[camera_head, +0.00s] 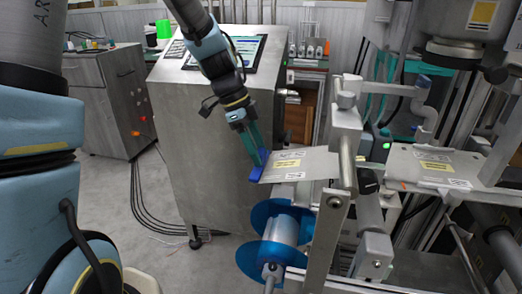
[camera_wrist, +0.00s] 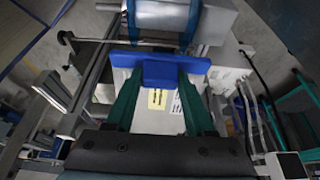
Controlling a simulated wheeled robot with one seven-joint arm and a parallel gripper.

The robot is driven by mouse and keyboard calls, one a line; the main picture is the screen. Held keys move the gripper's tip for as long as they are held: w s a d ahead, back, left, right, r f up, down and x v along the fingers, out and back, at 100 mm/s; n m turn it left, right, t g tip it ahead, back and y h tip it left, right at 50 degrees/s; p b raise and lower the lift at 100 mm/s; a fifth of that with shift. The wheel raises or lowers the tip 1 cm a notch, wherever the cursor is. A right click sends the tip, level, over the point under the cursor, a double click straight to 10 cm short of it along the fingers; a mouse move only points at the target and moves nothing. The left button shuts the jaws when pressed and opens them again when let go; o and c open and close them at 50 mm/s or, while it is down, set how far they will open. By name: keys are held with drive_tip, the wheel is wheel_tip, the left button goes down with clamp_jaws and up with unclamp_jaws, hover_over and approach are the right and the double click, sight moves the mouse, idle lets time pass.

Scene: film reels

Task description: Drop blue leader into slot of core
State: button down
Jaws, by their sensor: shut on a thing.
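My gripper (camera_head: 258,155) has its green fingers shut on the blue leader (camera_head: 256,172), a blue bar at the free end of a pale film sheet (camera_head: 310,164). In the wrist view the leader (camera_wrist: 190,64) lies crosswise, and its raised middle block sits between the fingertips. The core (camera_head: 286,229) is a silver cylinder between two blue flanges (camera_head: 254,263), below and slightly right of the leader. The core also shows at the top of the wrist view (camera_wrist: 163,14), beyond the leader and apart from it. I cannot make out the slot.
The film sheet runs right to a metal roller frame (camera_head: 345,130). A second sheet (camera_head: 435,165) lies further right. A grey console cabinet (camera_head: 200,140) stands behind my arm. Cables lie on the floor to its left. The space left of the reel is open.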

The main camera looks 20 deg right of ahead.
drive_tip(key=w+a+f+b, duration=0.3)
drive_tip(key=w+a+f, duration=0.2)
drive_tip(key=w+a, duration=0.1)
drive_tip(key=shift+a+b, duration=0.4)
drive_tip(key=shift+a, duration=0.35)
idle(1.3)
drive_tip(key=shift+w+a+f, duration=0.1)
drive_tip(key=shift+w+f, duration=0.05)
drive_tip(key=w+a+f+b, duration=0.2)
drive_tip(key=w+a+f, duration=0.2)
drive_tip(key=a, duration=0.1)
drive_tip(key=shift+w+a, duration=0.35)
drive_tip(key=shift+a, duration=0.05)
idle(1.4)
idle(0.3)
drive_tip(key=s+d+f+b, duration=0.3)
drive_tip(key=s+d, duration=0.4)
drive_tip(key=d, duration=0.2)
drive_tip(key=shift+s+f, duration=0.15)
drive_tip(key=shift+f, duration=0.2)
idle(1.7)
